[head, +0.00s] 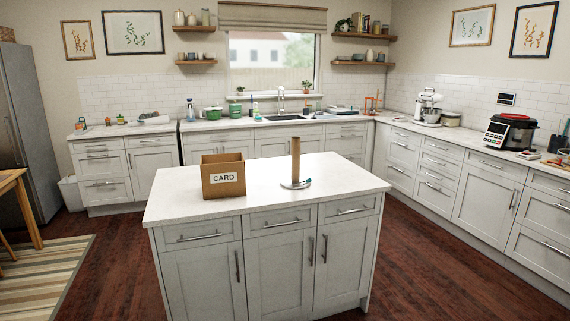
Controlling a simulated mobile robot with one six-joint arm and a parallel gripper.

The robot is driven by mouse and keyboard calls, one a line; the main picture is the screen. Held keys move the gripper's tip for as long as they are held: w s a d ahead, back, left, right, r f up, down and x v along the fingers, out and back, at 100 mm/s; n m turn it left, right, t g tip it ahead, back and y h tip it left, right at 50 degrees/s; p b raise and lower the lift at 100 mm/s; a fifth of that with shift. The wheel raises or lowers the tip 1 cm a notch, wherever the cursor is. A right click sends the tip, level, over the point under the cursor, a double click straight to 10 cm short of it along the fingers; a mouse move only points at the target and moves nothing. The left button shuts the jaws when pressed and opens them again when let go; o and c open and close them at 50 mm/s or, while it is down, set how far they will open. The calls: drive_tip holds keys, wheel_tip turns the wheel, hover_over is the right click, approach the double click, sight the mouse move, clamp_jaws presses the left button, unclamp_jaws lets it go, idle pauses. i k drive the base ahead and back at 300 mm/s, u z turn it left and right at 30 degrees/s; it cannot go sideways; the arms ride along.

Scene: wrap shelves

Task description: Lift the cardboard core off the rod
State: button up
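A brown cardboard core (295,158) stands upright on the white kitchen island (345,170). It sits on a pale round base (295,184), and the rod inside it is hidden. A small blue-green thing lies at the right edge of the base, too small to make out. An open cardboard box (223,178) marked "CARD" stands to the left of the core, apart from it. My gripper is not in view.
Free worktop lies between the box and the core and to the core's right. Dark wooden floor surrounds the island; a table (14,185) and striped rug (45,270) are left.

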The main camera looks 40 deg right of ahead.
sight(294, 166)
drive_tip(key=z, duration=0.35)
drive_tip(key=i, duration=1)
drive_tip(key=u, duration=0.35)
